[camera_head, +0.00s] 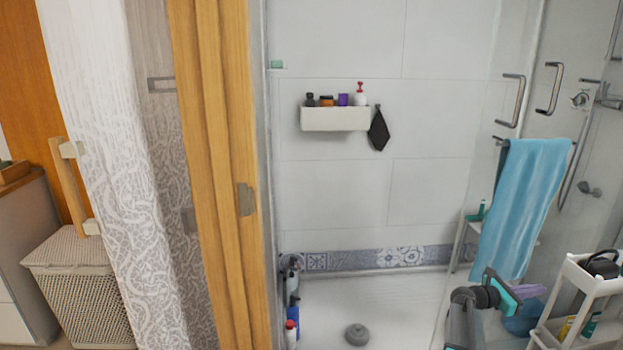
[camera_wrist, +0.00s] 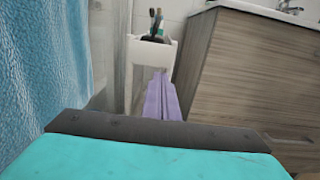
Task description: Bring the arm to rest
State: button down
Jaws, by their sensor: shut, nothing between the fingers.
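My gripper (camera_head: 506,289) is at the lower right of the head view, in front of the shower's glass side and left of the white cart (camera_head: 577,270). Its teal fingers are shut with nothing between them. In the wrist view a teal finger pad with a dark edge (camera_wrist: 150,155) fills the bottom of the picture. My arm is bent up from the lower edge of the head view. The gripper's contact with things behind it cannot be told.
A blue towel (camera_head: 522,205) hangs just above and behind my gripper; it fills the left of the wrist view (camera_wrist: 50,60). A purple cloth (camera_wrist: 162,98) hangs ahead, by a white holder (camera_wrist: 152,52). A wood-grain cabinet (camera_wrist: 240,75) stands right. The shower floor (camera_head: 400,310) is mostly clear.

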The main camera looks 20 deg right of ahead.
jog(key=w+a+f+n+t+p, duration=0.2)
jog(key=w+a+f, duration=0.1)
jog(key=w+a, duration=0.4)
jog(key=a+f+t+y+p, duration=0.1)
jog(key=a+f+y+p, duration=0.15)
jog(key=a+f, duration=0.85)
jog(key=a+f+t+y+p, duration=0.1)
jog(key=a+f+y+p, duration=0.15)
jog(key=a+f, duration=0.8)
jog(key=s+a+f+m+g+y+p, duration=0.1)
jog(key=s+a+f+m+g+y, duration=0.2)
jog(key=s+a, duration=0.7)
jog(key=s+a+f+m+y+p, duration=0.25)
jog(key=s+a+f, duration=0.3)
jog(key=a, duration=0.85)
jog(key=s+a+m+g+y, duration=0.3)
jog(key=s+a+m+y, duration=0.4)
jog(key=s+a+m, duration=0.5)
jog(key=s+a+f, duration=0.1)
jog(key=a, duration=0.3)
jog(key=shift+m+g, duration=0.3)
jog(key=shift+m, duration=0.05)
